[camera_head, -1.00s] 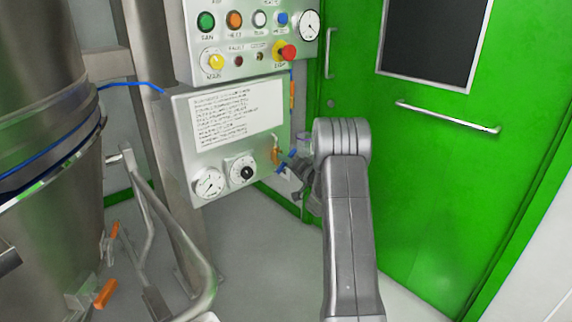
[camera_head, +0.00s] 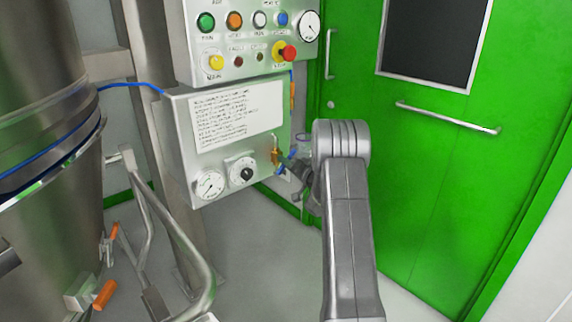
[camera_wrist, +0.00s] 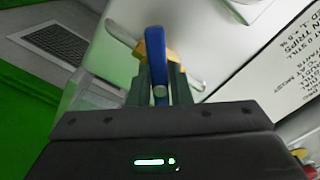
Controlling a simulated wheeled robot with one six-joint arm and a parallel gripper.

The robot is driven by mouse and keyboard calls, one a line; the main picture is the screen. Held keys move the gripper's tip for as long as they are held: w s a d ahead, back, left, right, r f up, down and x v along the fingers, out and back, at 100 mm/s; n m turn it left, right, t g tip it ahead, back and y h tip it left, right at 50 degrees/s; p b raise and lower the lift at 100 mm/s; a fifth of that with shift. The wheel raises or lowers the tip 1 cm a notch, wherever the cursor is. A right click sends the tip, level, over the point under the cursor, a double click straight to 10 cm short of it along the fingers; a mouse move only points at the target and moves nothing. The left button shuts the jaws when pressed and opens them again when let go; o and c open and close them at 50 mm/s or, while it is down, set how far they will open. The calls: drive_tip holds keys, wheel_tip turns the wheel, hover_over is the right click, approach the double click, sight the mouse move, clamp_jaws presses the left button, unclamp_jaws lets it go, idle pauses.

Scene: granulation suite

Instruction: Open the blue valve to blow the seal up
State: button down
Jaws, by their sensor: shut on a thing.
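The blue valve is a small blue lever on a brass body (camera_head: 276,157) on the right side of the lower grey panel box (camera_head: 183,150). In the wrist view the blue lever (camera_wrist: 156,50) stands between the two fingers of my gripper (camera_wrist: 160,92), with the brass body (camera_wrist: 143,50) behind it. My gripper is shut on the blue lever. In the head view my gripper (camera_head: 297,168) reaches the valve from the right, and my fingers partly hide the lever.
The lower box carries a round gauge (camera_head: 209,184) and a black knob (camera_head: 246,174). Above is a panel with coloured buttons and a red emergency stop (camera_head: 290,54). A steel vessel (camera_head: 50,130) stands left, a green door (camera_head: 440,180) right.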

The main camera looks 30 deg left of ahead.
drive_tip(key=n+b, duration=0.2)
drive_tip(key=n, duration=0.3)
drive_tip(key=shift+f+n+b, duration=0.15)
drive_tip(key=shift+n+b, duration=0.25)
drive_tip(key=shift+w+n+b, duration=0.1)
drive_tip(key=shift+n+b, duration=0.85)
drive_tip(key=shift+n, duration=1.05)
drive_tip(key=c, duration=1.3)
unclamp_jaws()
drive_tip(key=shift+c, duration=0.2)
drive_tip(key=shift+d, duration=0.1)
drive_tip(key=p+v, duration=0.2)
drive_tip(key=v, duration=1.1)
drive_tip(key=shift+d+p, duration=0.3)
drive_tip(key=shift+d, duration=0.05)
